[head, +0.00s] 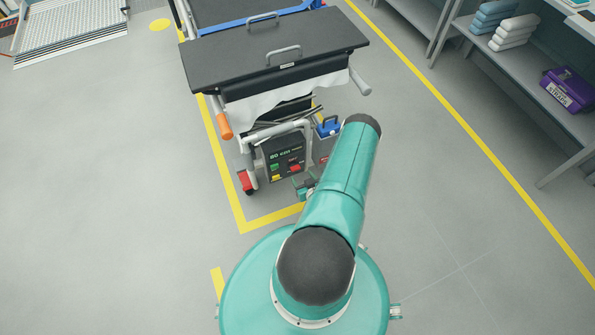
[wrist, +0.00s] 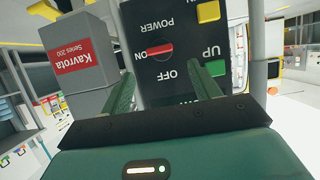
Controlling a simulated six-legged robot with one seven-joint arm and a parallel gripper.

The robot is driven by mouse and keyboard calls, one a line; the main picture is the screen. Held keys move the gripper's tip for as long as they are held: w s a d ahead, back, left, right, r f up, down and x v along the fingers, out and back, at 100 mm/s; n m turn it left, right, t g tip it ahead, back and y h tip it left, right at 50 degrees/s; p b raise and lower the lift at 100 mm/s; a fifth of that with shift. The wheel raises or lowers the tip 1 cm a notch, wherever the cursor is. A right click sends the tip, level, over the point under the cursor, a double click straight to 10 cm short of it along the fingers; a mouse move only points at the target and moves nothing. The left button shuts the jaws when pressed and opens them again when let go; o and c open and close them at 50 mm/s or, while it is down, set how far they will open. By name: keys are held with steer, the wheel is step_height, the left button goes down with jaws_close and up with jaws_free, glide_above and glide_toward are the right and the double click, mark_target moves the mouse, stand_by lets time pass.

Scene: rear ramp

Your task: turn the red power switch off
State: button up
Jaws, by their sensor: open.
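A black control panel (wrist: 180,30) fills the top middle of the wrist view, its lettering upside down. On it is a red power switch (wrist: 160,50), a bar lying nearly sideways, with POWER above it and ON and OFF beside and below it. My gripper (wrist: 163,76) is open and empty, its two green fingers apart on either side of the switch's position; I cannot tell whether they touch the panel. In the head view my gripper (head: 303,186), partly hidden by my arm, is just right of the control box (head: 283,160), low on the end of the cart.
A green UP button (wrist: 216,68) and a yellow button (wrist: 208,11) are on the same panel. A grey box with a red Kavrola label (wrist: 72,65) stands close to the left finger. The dark-topped cart (head: 330,45) is ahead; the floor to the left is clear.

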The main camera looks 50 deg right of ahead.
mark_target(296, 168)
steer(key=x, duration=0.6)
steer(key=shift+a, duration=0.1)
steer(key=c, duration=1)
